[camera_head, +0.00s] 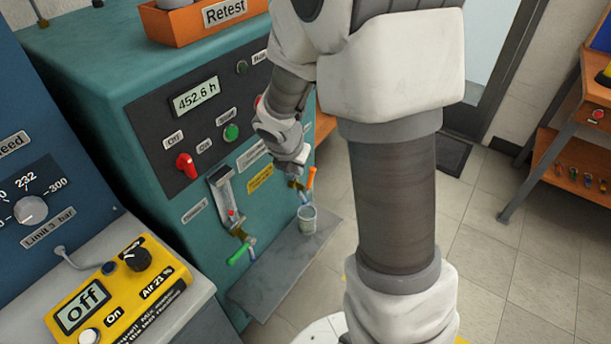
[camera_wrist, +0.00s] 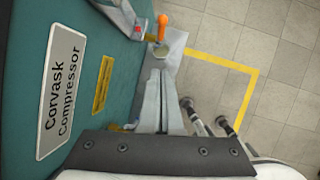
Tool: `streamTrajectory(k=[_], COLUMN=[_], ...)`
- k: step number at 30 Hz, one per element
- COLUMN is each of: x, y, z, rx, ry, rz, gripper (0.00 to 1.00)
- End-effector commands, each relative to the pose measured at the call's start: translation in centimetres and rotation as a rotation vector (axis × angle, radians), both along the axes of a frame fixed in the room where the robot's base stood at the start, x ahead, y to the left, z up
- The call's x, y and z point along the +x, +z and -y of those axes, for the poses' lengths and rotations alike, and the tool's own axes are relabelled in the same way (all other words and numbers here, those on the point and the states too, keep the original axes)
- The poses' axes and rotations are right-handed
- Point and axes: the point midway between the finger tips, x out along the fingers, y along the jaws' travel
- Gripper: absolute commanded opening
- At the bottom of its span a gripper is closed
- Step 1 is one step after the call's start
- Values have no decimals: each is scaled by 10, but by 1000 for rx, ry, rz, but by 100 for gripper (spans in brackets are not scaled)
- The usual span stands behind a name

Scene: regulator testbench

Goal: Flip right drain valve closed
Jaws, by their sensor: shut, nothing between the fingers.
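The right drain valve has an orange handle (camera_head: 311,177) on the lower right of the teal compressor's front. In the head view the handle points upward, above a small metal cup (camera_head: 307,219). In the wrist view the orange handle (camera_wrist: 162,24) is beyond my fingertips, with a visible gap. My gripper (camera_wrist: 160,73) is shut and empty, alongside the compressor front. In the head view my gripper (camera_head: 297,164) is small beside the valve, and its fingertips are partly hidden. The left drain valve has a green handle (camera_head: 241,254), slanted sideways, under a sight glass (camera_head: 225,194).
A grey ledge (camera_head: 275,268) juts out below the valves. A red switch (camera_head: 187,165) and a green button (camera_head: 231,132) are on the panel above. A yellow control box (camera_head: 118,290) stands at the lower left. The tiled floor at the right is open.

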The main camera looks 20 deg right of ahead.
Motion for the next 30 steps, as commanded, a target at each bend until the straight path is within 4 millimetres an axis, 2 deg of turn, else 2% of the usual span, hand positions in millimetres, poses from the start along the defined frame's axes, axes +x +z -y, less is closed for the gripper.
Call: streamTrajectory(k=[7,11,25,30], x=[0,3,34,51], y=[-1,-10,-97,-101], z=[0,2,26,44], rx=[1,0,0,1], ry=[-2,-2,-3,-7], rz=[1,0,-2,2], gripper=[0,0,0,0])
